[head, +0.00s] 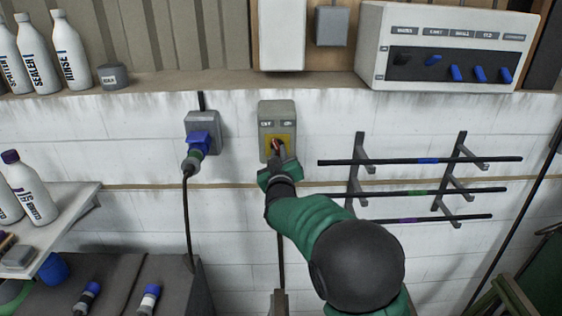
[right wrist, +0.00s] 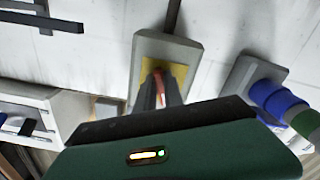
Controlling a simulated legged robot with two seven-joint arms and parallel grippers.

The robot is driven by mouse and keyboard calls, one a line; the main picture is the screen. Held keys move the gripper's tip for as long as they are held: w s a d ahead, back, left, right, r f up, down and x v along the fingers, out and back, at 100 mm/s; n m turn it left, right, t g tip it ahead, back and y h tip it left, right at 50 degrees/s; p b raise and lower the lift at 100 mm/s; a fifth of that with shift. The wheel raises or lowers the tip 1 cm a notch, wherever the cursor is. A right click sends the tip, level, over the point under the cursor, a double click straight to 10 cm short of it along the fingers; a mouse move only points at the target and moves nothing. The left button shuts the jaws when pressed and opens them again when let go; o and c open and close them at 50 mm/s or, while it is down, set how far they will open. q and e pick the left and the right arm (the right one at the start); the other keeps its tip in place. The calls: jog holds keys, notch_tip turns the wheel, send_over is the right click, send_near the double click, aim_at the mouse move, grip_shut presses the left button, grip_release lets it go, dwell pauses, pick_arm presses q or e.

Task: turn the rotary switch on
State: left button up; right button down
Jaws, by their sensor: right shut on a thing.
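The rotary switch is a grey box (head: 277,112) on the white wall, with a yellow plate and a red knob (head: 276,146). Two small labels show above the plate; I cannot read them surely. My right gripper (head: 277,150) reaches up to the box from below and is shut on the red knob. In the right wrist view the grey box (right wrist: 150,55) and yellow plate show behind the dark fingers, with the red knob (right wrist: 158,82) between them. The fingers hide most of the knob, so its exact angle cannot be told. My left gripper is not in view.
A grey socket with a blue plug (head: 201,140) and hanging cable is left of the switch. A rack of dark rods (head: 420,160) is at the right. A white panel with blue switches (head: 440,70) and several bottles (head: 70,52) stand on the ledge above.

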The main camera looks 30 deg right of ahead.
jog(key=shift+w+a+r+m+b, duration=0.1)
jog(key=shift+m+b, duration=1.55)
jog(key=shift+m, duration=0.5)
jog(key=shift+w+a+r+m+b, duration=0.1)
jog(key=shift+a+m+b, duration=0.05)
jog(key=shift+m+b, duration=1.75)
jog(key=shift+a+r+m+b, duration=0.1)
jog(key=shift+m+b, duration=1.3)
jog(key=shift+m, duration=0.95)
